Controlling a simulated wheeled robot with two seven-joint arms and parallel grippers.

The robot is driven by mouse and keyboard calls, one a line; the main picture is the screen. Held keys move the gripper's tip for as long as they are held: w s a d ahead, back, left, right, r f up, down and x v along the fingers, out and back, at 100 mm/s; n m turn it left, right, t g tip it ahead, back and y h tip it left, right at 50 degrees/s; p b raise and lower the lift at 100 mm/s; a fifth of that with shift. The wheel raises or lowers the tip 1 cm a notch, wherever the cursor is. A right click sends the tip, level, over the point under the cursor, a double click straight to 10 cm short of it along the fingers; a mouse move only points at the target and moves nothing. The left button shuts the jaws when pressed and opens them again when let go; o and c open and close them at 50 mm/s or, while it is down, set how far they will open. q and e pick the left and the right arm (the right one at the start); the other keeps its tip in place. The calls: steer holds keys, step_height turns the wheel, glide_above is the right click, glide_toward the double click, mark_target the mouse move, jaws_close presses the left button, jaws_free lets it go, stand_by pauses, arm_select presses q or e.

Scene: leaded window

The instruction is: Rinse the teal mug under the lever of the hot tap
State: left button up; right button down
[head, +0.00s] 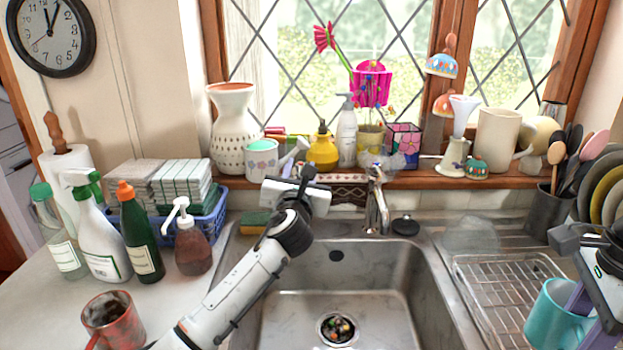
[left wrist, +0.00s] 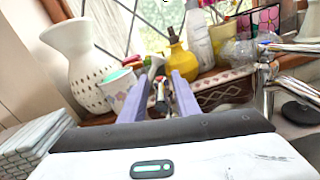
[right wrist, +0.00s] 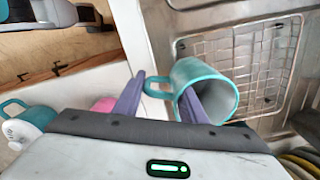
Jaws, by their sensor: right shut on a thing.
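The teal mug (head: 552,318) is at the lower right of the head view, in front of the drainer. My right gripper is shut on it; in the right wrist view one finger reaches into the mug (right wrist: 222,88) and the other is beside its handle. The chrome tap (head: 377,205) stands behind the sink, its lever (head: 375,171) on top. No water shows from it. My left gripper (left wrist: 162,85) is open, its fingers apart, near the sill and left of the tap. The tap (left wrist: 264,88) shows at the right of the left wrist view.
The sink (head: 335,275) is empty but for scraps in its drain. A wire rack (head: 505,290) and plates (head: 605,190) are at the right. Vases, a yellow bottle (head: 322,150) and ornaments crowd the sill. Bottles and a red mug (head: 112,318) stand on the left counter.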

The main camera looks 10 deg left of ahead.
arm_select(q)
steer(key=s+d, duration=0.1)
steer(key=s, duration=1)
steer(key=shift+s+d, duration=0.25)
steer(key=shift+d, duration=0.15)
steer(key=shift+w, duration=0.15)
steer(key=w, duration=0.4)
steer(key=w+a, duration=0.1)
steer(key=w, duration=0.6)
steer(key=shift+w+a, duration=0.3)
steer(key=shift+a, duration=0.25)
steer(key=shift+d, duration=0.2)
